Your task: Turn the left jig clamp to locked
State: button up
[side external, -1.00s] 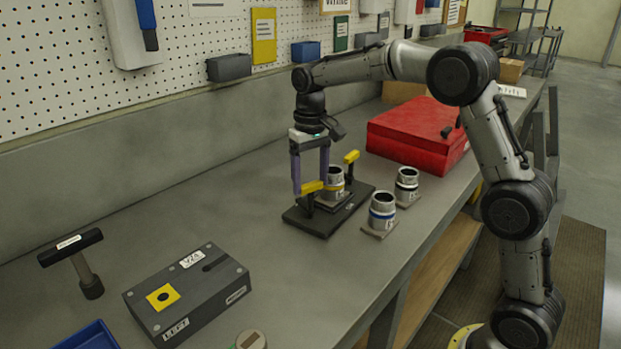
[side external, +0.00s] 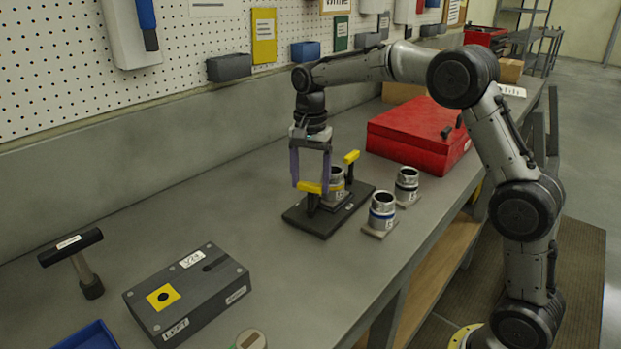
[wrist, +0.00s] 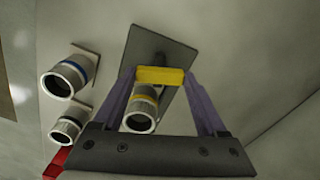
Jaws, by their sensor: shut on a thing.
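The left jig clamp's yellow handle (side external: 310,187) sits on a black post at the near left of the dark jig plate (side external: 318,222). My gripper (side external: 310,186) points down, with its purple fingers shut on the two ends of this handle. In the wrist view the handle (wrist: 160,76) spans between the fingertips (wrist: 160,80). The right clamp's yellow handle (side external: 351,156) is at the far side of the plate. Between the clamps stands a metal cylinder with a yellow band (side external: 337,183), partly hidden by a finger.
Two blue- and dark-banded cylinders (side external: 382,211) (side external: 406,185) stand on small plates right of the jig. A red case (side external: 410,135) lies behind them. A dark block (side external: 190,290) and a T-shaped tool (side external: 80,262) are at the left. Bench between block and jig is clear.

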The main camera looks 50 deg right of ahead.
jog(key=shift+r+m, duration=0.1)
jog(key=shift+m, duration=1.4)
jog(key=o, duration=1.3)
notch_tip(320, 180, up, 14)
